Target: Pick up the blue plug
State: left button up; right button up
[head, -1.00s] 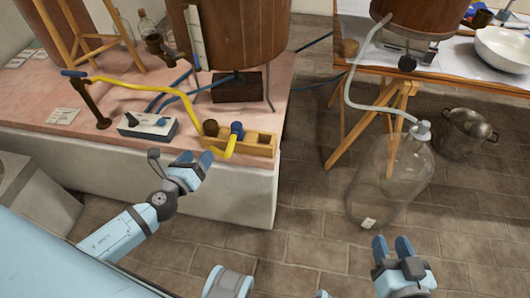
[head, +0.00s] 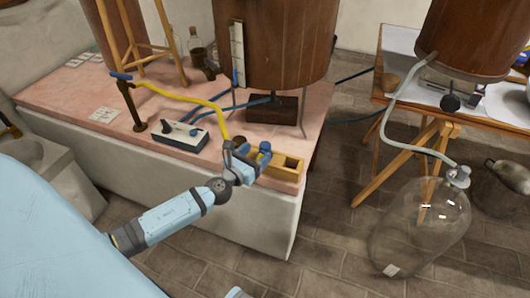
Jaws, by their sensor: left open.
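The blue plug (head: 265,147) stands at the wooden block with open compartments (head: 287,165), near the front edge of the pink-topped bench. My left gripper (head: 248,157) is open and empty at the left end of this block, just left of the plug. Its fingers overlap the block in the picture, and I cannot tell whether they touch it or the plug. They hide the left part of the block and the lower end of the yellow hose (head: 185,93). My right gripper is out of view.
A grey control box (head: 181,137) and a dark stand (head: 134,108) are left of the block. A large wooden vat (head: 280,50) stands behind it. A glass carboy (head: 420,230) stands on the floor at right, below a table (head: 395,97).

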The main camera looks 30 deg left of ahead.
aim_at(262, 148)
pick_arm(q)
jog(key=w, duration=0.5)
jog(key=shift+d+f, duration=0.1)
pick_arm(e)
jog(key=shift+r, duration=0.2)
pick_arm(q)
jog(key=c, duration=1)
jog(key=shift+c, duration=0.2)
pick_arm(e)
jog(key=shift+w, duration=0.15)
